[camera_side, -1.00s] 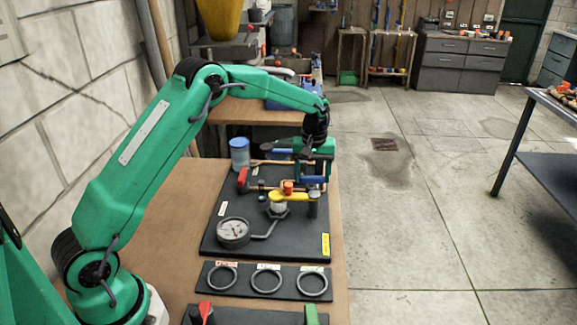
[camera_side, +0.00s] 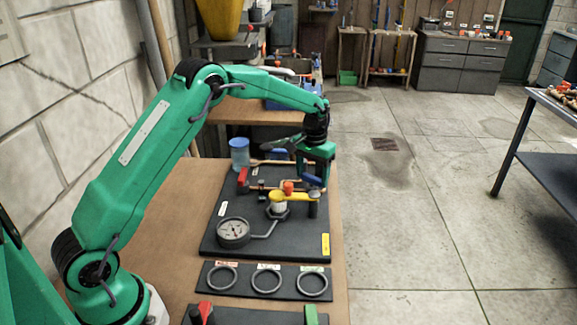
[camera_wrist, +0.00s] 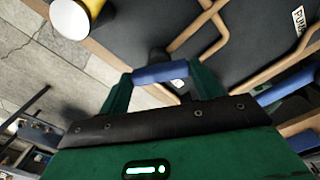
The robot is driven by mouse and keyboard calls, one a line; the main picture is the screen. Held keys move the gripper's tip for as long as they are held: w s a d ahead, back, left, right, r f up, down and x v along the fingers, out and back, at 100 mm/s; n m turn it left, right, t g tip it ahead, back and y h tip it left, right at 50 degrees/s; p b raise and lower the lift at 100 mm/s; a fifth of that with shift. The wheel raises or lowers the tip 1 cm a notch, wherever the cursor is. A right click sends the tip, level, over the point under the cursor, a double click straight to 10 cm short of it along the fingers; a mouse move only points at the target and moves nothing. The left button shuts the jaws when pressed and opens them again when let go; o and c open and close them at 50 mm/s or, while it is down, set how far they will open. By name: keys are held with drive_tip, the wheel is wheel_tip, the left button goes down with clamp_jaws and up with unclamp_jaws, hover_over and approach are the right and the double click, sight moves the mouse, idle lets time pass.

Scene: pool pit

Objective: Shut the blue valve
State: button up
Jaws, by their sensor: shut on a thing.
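A blue valve handle (camera_side: 313,181) shows at the right edge of the dark pipe board (camera_side: 215,243), slanting down to the right. My green gripper (camera_side: 309,177) reaches down over it. In the wrist view the same blue handle (camera_wrist: 165,72) lies across between the two green fingertips (camera_wrist: 158,78), and my gripper is shut on it. A second blue lever (camera_side: 279,153) lies farther back, partly hidden by my gripper; a blue bar (camera_wrist: 285,87) also shows at the right of the wrist view. The valve body under the held handle is mostly hidden.
A red lever (camera_side: 243,180), a gauge (camera_side: 233,232) and copper pipes share the board. A blue jar (camera_side: 239,152) stands behind. Floor right of the bench is clear.

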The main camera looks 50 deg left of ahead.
sight(313, 176)
drive_tip(key=m, duration=0.5)
drive_tip(key=shift+r+m, duration=0.1)
drive_tip(key=shift+m, duration=0.2)
drive_tip(key=m, duration=0.5)
drive_tip(key=shift+m, duration=0.4)
drive_tip(key=o, duration=1)
wheel_tip(313, 176, up, 7)
drive_tip(key=shift+r, duration=0.4)
